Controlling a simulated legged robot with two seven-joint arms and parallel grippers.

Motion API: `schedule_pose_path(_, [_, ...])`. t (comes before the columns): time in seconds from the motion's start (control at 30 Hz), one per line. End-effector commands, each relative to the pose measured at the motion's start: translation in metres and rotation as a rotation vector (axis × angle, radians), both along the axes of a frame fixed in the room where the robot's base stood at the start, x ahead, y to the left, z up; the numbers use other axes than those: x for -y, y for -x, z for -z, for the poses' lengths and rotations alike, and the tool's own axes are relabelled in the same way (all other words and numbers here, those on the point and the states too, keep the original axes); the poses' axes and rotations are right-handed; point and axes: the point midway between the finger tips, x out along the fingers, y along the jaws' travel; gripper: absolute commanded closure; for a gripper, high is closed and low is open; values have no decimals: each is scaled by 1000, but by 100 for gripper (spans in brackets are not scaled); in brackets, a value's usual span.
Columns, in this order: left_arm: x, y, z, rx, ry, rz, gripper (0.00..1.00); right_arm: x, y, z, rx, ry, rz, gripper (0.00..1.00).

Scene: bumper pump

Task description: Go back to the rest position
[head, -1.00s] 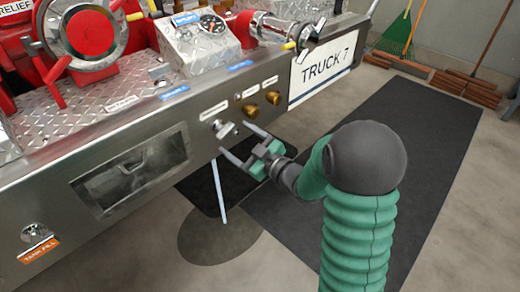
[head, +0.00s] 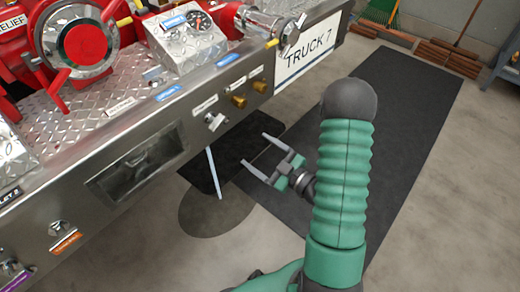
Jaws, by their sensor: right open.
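My right gripper (head: 255,149) is open and empty. It hangs in the air in front of the bumper, apart from it, over the dark mat. My green ribbed right arm (head: 343,175) rises on the right of the view. The nearest part on the steel bumper (head: 75,203) is a silver handle (head: 214,121), to the left of the gripper and clear of its fingers. My left gripper is not in view.
A pale thin streak (head: 214,172), like water, runs down below the bumper beside a round dark floor patch (head: 216,208). Two brass knobs (head: 238,101) stick out of the bumper. A dark mat (head: 400,100) covers floor at right. A blue-framed stand (head: 504,68) is at far right.

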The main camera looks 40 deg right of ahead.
Motion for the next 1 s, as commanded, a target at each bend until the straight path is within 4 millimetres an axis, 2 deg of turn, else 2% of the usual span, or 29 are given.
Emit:
schedule_pose_path(0.23, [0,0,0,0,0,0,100,-1,-2,1,-7,3,-1,20])
schedule_pose_path(0.33, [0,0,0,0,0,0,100,-6,-15,10,-82,21,-8,20])
schedule_pose_path(0.5, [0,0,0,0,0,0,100,-23,-51,45,-414,58,45,20])
schedule_pose_path(0.6, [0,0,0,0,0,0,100,-39,-53,59,-630,25,128,20])
schedule_pose_path(0.77, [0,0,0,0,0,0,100,-78,-27,67,-908,-87,245,20])
schedule_pose_path(1.0, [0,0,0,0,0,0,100,-156,38,60,-1233,-257,326,20])
